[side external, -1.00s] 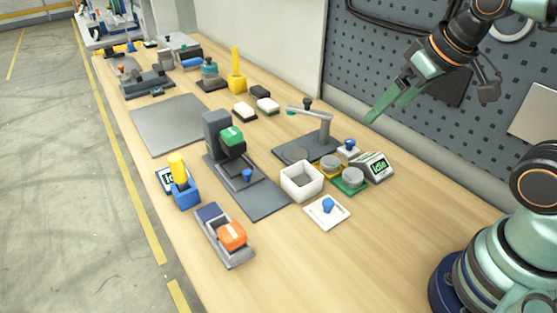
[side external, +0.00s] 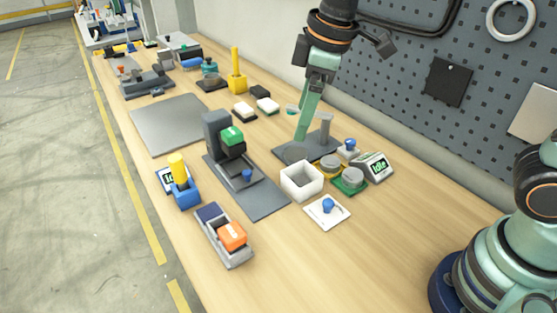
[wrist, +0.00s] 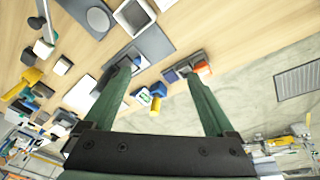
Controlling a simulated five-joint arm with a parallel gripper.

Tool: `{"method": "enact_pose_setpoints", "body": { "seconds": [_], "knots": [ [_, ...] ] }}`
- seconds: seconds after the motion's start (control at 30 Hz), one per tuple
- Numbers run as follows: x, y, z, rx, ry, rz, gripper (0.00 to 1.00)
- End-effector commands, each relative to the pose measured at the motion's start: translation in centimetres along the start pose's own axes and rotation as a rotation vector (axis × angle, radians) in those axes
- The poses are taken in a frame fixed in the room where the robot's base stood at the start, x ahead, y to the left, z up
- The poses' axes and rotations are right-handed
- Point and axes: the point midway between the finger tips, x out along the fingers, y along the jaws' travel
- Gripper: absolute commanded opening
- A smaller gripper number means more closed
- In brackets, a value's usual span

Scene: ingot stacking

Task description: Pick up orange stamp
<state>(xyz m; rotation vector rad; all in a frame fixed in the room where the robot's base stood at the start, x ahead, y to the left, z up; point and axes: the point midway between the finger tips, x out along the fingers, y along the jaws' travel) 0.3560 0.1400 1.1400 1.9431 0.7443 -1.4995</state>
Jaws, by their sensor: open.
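The orange stamp (side external: 232,235) sits in a grey tray (side external: 238,261) at the front of the table, next to a dark blue pad (side external: 209,213) in the same tray. It also shows in the wrist view (wrist: 203,69), partly hidden behind the tip of my right finger. My gripper (side external: 303,134) is over the back part of the table, near the grey lever device, well apart from the orange stamp. In the wrist view its two green fingers (wrist: 161,75) are spread wide with nothing between them.
A yellow-handled piece in a blue holder (side external: 186,194) stands left of the tray. A grey press with a green block (side external: 231,136) stands between my gripper and the stamp. A white box (side external: 301,181) and a blue-knobbed white plate (side external: 326,212) lie to the right. The front right table is clear.

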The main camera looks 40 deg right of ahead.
Motion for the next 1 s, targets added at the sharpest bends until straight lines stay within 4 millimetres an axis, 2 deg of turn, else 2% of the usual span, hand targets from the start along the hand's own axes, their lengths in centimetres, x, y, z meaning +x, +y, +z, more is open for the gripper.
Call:
{"method": "enact_pose_setpoints", "body": {
  "seconds": [0.03, 0.2, 0.4, 0.6, 0.73, 1.0],
  "knots": [
    [1.0, -1.2, -1.6, -0.085, -0.025, -0.024, 0.9],
    [4.1, -5.3, -6.0, -0.366, -0.087, -0.089, 0.9],
    [7.5, -10.1, -9.1, -0.628, -0.143, -0.15, 0.9],
    [9.1, -12.3, -10.1, -0.739, -0.164, -0.176, 0.9],
    [10.4, -12.6, -9.8, -0.748, -0.168, -0.179, 0.9],
    [14.7, -12.9, -8.8, -0.745, -0.168, -0.179, 0.9]
  ]
}}
